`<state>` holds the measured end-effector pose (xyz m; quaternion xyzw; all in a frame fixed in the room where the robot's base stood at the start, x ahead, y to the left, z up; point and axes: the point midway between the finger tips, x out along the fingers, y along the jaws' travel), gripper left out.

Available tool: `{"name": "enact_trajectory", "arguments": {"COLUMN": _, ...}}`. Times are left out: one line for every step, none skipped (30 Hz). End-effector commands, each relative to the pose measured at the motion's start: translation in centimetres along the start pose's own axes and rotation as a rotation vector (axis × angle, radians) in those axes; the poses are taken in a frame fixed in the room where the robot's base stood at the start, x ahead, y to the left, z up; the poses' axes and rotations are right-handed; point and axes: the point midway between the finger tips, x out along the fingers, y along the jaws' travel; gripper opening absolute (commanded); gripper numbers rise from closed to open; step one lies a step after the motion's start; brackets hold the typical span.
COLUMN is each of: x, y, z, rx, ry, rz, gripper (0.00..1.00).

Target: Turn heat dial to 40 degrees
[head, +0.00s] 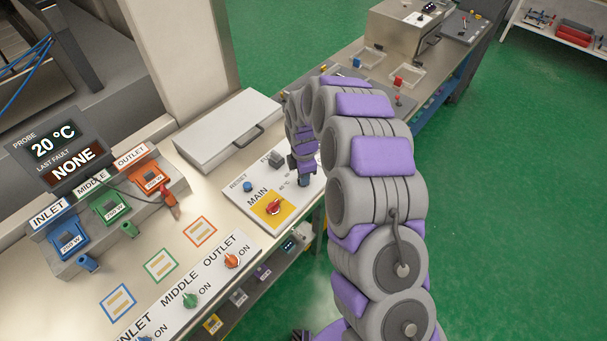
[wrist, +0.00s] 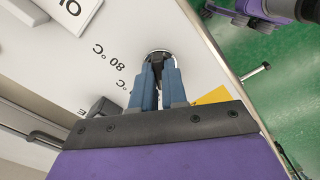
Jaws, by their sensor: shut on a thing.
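The heat dial (wrist: 158,57) is a dark knob on a pale round base near the panel's edge. In the wrist view "80 °C" is printed to its left, with another partly cut "°C" mark below that. My gripper (wrist: 158,88) has its two blue-grey fingers shut on the dial, one on each side. In the head view my gripper (head: 304,178) points down at the right end of the white panel (head: 240,198) and hides most of the dial. A small temperature mark shows just left of the fingers. I cannot read the dial's pointer.
The panel also bears a blue reset button (head: 248,187) and a red main switch (head: 274,206) on a yellow plate. A dark knob (wrist: 103,107) stands close to the fingers. A display (head: 58,150) reads probe 20 °C, last fault none. Green floor (head: 490,210) is clear at right.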

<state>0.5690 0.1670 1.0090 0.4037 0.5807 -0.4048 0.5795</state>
Motion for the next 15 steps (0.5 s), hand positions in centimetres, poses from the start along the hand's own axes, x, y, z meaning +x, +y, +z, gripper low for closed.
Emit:
{"name": "enact_trajectory", "arguments": {"x": -0.44, "y": 0.5, "z": 0.0, "rx": -0.012, "ry": 0.0, "rz": 0.016, "gripper": 0.0}}
{"name": "enact_trajectory", "arguments": {"x": -0.44, "y": 0.5, "z": 0.0, "rx": -0.019, "ry": -0.001, "rz": 0.016, "gripper": 0.0}}
{"name": "enact_trajectory", "arguments": {"x": -0.44, "y": 0.5, "z": 0.01, "rx": -0.027, "ry": -0.001, "rz": 0.016, "gripper": 0.0}}
{"name": "enact_trajectory", "arguments": {"x": -0.44, "y": 0.51, "z": 0.0, "rx": -0.031, "ry": -0.001, "rz": 0.017, "gripper": 0.0}}
{"name": "enact_trajectory", "arguments": {"x": -0.44, "y": 0.51, "z": 0.01, "rx": -0.035, "ry": -0.001, "rz": 0.017, "gripper": 0.0}}
{"name": "enact_trajectory", "arguments": {"x": -0.44, "y": 0.51, "z": 0.01, "rx": -0.04, "ry": -0.001, "rz": 0.017, "gripper": 0.0}}
{"name": "enact_trajectory", "arguments": {"x": -0.44, "y": 0.51, "z": 0.01, "rx": -0.043, "ry": -0.001, "rz": 0.017, "gripper": 0.0}}
{"name": "enact_trajectory", "arguments": {"x": -0.44, "y": 0.51, "z": 0.01, "rx": -0.045, "ry": -0.001, "rz": 0.017, "gripper": 0.0}}
{"name": "enact_trajectory", "arguments": {"x": -0.44, "y": 0.52, "z": 0.01, "rx": -0.047, "ry": -0.001, "rz": 0.017, "gripper": 0.0}}
{"name": "enact_trajectory", "arguments": {"x": -0.44, "y": 0.52, "z": 0.01, "rx": -0.048, "ry": -0.001, "rz": 0.017, "gripper": 0.0}}
{"name": "enact_trajectory", "arguments": {"x": -0.44, "y": 0.52, "z": 0.01, "rx": -0.048, "ry": -0.001, "rz": 0.017, "gripper": 0.0}}
{"name": "enact_trajectory", "arguments": {"x": -0.44, "y": 0.52, "z": 0.02, "rx": -0.048, "ry": -0.002, "rz": 0.017, "gripper": 0.0}}
{"name": "enact_trajectory", "arguments": {"x": -0.45, "y": 0.53, "z": 0.02, "rx": -0.048, "ry": -0.002, "rz": 0.017, "gripper": 0.0}}
{"name": "enact_trajectory", "arguments": {"x": -0.45, "y": 0.53, "z": 0.02, "rx": -0.048, "ry": -0.002, "rz": 0.017, "gripper": 0.0}}
{"name": "enact_trajectory", "arguments": {"x": -0.45, "y": 0.53, "z": 0.02, "rx": -0.048, "ry": -0.002, "rz": 0.017, "gripper": 0.0}}
